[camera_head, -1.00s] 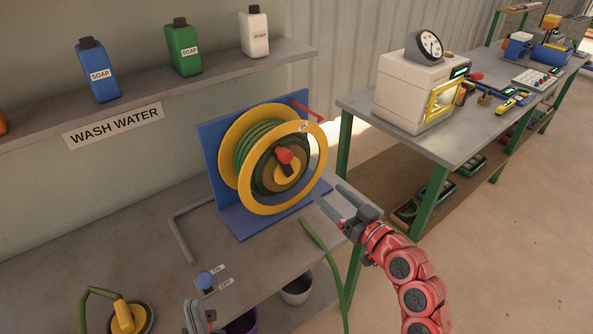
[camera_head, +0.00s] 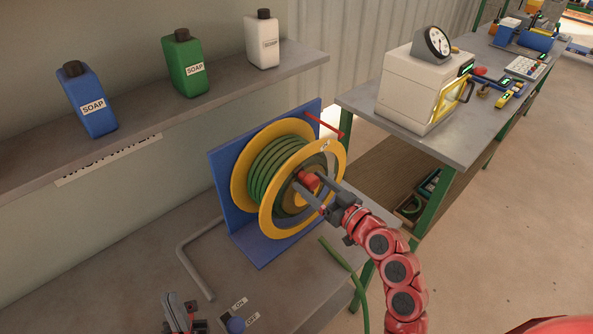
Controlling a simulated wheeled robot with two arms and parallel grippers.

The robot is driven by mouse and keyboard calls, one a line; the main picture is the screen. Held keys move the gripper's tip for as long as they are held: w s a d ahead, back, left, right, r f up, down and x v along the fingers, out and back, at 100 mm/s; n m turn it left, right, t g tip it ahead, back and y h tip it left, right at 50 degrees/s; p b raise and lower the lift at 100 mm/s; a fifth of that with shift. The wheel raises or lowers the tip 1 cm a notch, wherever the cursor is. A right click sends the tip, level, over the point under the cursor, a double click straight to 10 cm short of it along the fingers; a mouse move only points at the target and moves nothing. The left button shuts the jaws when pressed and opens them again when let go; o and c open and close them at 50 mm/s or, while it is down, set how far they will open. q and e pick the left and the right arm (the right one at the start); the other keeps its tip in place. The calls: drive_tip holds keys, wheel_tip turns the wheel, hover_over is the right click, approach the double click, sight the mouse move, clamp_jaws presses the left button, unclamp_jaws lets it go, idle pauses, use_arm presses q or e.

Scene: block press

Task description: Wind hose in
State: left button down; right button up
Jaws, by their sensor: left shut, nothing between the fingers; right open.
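The hose reel has yellow rims (camera_head: 333,158) and a blue stand (camera_head: 228,198) on the grey bench. Green hose (camera_head: 270,168) is wound in several turns on its drum. A loose length of green hose (camera_head: 343,262) runs over the bench's front edge and hangs down. The reel's crank has a red knob (camera_head: 309,180). My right gripper (camera_head: 308,186) is open at the reel's front face, its fingers reaching either side of the knob; I cannot tell whether they touch it. My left gripper (camera_head: 179,306) is shut and empty at the bottom, left of the ON/OFF valve.
The blue valve knob (camera_head: 236,325) sits by the ON/OFF labels. A bent grey pipe (camera_head: 197,270) lies left of the reel. Soap bottles (camera_head: 186,68) stand on the shelf (camera_head: 150,115) behind. A second table (camera_head: 378,111) with a white gauge box (camera_head: 410,92) stands right.

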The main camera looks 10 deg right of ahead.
drive_tip(key=shift+w+a, duration=0.1)
drive_tip(key=shift+w, duration=0.05)
drive_tip(key=shift+c, duration=0.6)
clamp_jaws()
idle(0.9)
